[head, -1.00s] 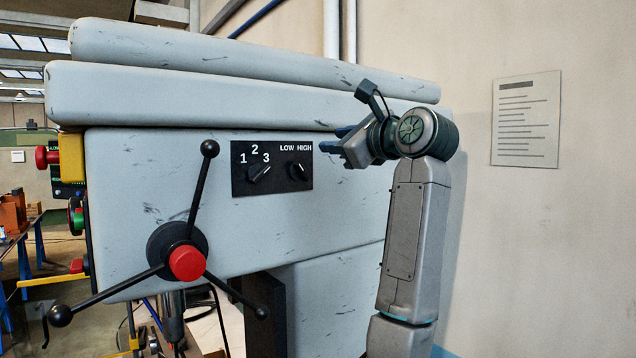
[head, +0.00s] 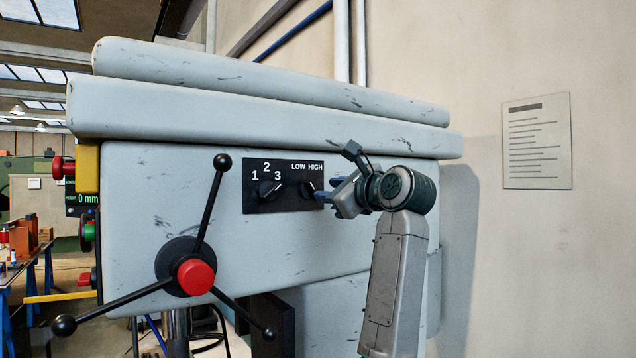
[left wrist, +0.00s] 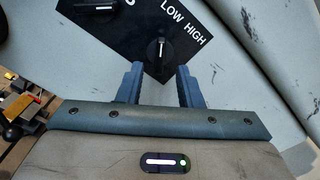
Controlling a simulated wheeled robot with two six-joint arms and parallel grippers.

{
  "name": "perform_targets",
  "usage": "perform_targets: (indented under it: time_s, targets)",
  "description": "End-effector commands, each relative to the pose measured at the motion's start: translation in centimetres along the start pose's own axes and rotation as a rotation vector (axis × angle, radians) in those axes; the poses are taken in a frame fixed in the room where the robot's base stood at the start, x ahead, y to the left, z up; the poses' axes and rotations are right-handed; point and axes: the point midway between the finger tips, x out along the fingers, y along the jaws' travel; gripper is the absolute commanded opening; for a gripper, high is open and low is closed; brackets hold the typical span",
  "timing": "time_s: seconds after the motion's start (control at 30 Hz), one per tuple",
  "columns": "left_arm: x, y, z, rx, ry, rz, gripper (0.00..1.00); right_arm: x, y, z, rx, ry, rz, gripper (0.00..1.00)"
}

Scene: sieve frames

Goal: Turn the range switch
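The range switch (head: 307,189) is a black knob under the LOW HIGH label on a black panel (head: 250,203). It also shows in the left wrist view (left wrist: 159,50), where its white mark points up, nearer LOW than HIGH. My left gripper (head: 321,194) is at the right edge of the panel, close to the switch. In the left wrist view my left gripper (left wrist: 160,78) is open, with nothing between its fingers. The knob lies just beyond the fingertips, in line with the gap. I cannot tell whether they touch. My right gripper is not in view.
The numbered switch (head: 268,190) sits just left of the range switch. A three-armed lever with a red hub (head: 196,277) stands out from the pale machine housing (head: 130,210) at lower left. The wall with a paper notice (head: 537,140) is on the right.

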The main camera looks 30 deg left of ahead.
Motion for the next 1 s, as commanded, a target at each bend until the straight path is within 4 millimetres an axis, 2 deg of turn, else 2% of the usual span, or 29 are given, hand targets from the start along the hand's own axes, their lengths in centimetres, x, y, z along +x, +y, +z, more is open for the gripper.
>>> perform_targets:
  time_s: [0.03,0.1,0.3,0.67,0.83,0.87,1.0]
  targets:
    - [1.1,-0.2,0.4,0.004,-0.002,0.004,0.33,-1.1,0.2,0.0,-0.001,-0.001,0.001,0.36]
    - [2.4,-0.2,0.4,0.004,-0.002,0.003,0.33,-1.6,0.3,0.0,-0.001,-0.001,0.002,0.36]
    - [4.6,-0.1,0.1,0.003,0.0,0.001,0.33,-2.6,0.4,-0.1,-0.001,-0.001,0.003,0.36]
    - [5.2,0.0,-0.1,0.001,0.001,0.0,0.33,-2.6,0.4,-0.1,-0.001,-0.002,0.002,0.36]
    - [5.2,0.0,-0.1,0.001,0.0,0.0,0.03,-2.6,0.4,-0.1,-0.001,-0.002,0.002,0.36]
    - [5.2,0.0,-0.1,0.001,0.0,0.0,0.0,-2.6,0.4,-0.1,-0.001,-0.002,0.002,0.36]
    - [5.2,0.0,-0.1,0.001,0.0,0.0,0.0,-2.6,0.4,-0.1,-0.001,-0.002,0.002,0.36]
